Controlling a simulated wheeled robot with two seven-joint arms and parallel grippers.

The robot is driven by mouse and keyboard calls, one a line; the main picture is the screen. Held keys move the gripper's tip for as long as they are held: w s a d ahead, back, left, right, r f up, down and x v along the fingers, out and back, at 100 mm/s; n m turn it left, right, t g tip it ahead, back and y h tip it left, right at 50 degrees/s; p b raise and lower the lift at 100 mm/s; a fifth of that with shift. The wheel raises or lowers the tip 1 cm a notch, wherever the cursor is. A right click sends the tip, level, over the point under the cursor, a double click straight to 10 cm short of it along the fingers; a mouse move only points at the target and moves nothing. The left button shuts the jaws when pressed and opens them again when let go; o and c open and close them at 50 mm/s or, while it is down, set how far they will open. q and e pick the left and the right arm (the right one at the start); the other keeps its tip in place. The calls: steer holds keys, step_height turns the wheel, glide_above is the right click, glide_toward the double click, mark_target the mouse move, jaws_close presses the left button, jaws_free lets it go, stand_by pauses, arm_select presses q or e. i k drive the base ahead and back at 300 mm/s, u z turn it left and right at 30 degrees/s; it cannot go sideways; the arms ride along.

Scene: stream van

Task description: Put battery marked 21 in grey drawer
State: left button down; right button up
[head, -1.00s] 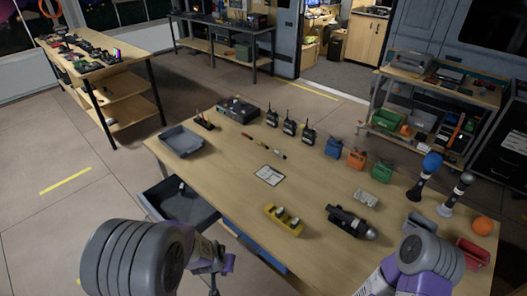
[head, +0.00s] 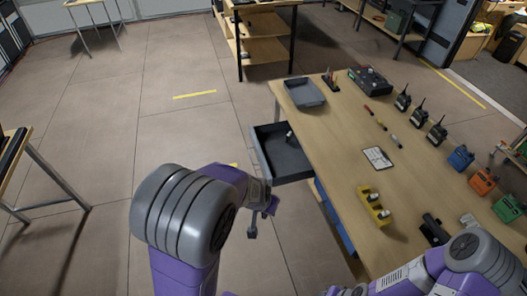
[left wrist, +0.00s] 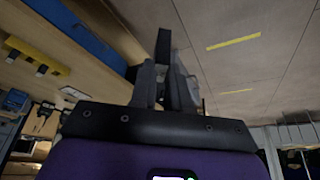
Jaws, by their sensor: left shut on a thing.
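The grey drawer (head: 285,165) stands pulled out at the left side of the workbench in the head view. A small pale battery-like cylinder (head: 289,135) is inside it, near the far end; no number is legible. My left gripper (head: 264,212) is over the floor, just in front of the drawer, apart from it in the picture. In the left wrist view its fingers (left wrist: 165,88) are shut on a dark elongated thing (left wrist: 163,46), whose marking I cannot read. My right gripper is out of view.
The workbench (head: 335,190) also holds a grey tray (head: 303,93), a clipboard (head: 377,158), several radios (head: 420,117) and coloured packs (head: 483,181). A blue drawer front (head: 335,215) lies below the bench edge. The floor (head: 110,130) left of the bench is clear.

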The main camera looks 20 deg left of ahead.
mark_target(299, 164)
steer(key=u, duration=1.9)
steer(key=i, duration=2.15)
steer(key=z, duration=3.55)
steer(key=i, duration=0.5)
